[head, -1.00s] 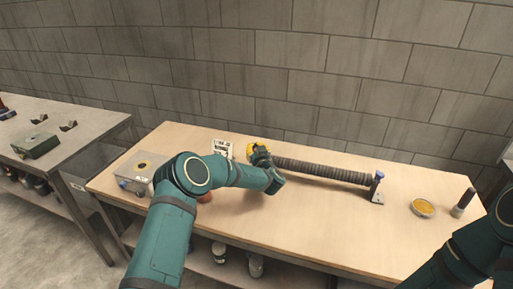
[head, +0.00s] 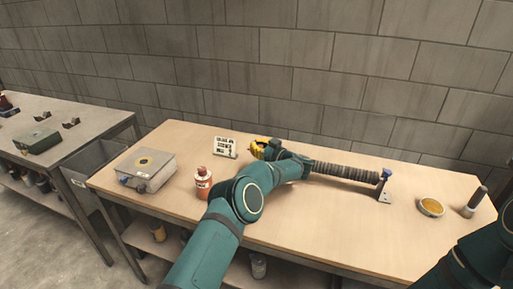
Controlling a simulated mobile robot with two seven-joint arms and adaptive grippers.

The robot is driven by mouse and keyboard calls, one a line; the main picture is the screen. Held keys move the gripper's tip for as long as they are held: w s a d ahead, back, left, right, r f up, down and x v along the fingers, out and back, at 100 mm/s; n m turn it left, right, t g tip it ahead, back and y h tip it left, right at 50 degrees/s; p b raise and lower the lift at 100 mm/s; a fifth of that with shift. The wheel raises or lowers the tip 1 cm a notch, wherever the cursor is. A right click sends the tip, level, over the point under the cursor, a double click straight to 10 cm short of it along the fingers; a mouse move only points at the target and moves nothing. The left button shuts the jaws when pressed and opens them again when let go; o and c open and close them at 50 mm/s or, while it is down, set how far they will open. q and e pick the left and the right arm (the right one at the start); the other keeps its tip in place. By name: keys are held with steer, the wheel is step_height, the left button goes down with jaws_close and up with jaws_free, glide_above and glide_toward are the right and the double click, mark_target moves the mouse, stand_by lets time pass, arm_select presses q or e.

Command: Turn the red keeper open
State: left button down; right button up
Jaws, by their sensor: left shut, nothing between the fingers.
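A dark ribbed mesh tube (head: 345,171) lies along the back of the table. Its left end is at a yellow piece (head: 257,150), and its right end is at a small grey stand with a blue knob (head: 386,175). My left gripper (head: 273,151) is at the tube's left end, close beside the yellow piece; it is shut and empty. My left wrist and forearm hide part of the tube there. I cannot make out the red keeper; it may be hidden or too small. My right arm shows at the lower right, but its gripper is out of view.
A grey box (head: 147,172) and an orange-and-white bottle (head: 203,184) stand on the left, with a printed card (head: 225,147) behind. A round yellow dish (head: 431,207) and a dark cylinder (head: 475,202) stand on the right. The front middle is clear.

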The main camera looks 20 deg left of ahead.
arm_select(q)
steer(key=shift+d+f, duration=0.1)
steer(key=shift+f, duration=0.1)
steer(key=c, duration=0.8)
jaws_free()
steer(key=shift+r, duration=0.15)
steer(key=v, duration=1.2)
steer(key=shift+o, duration=0.3)
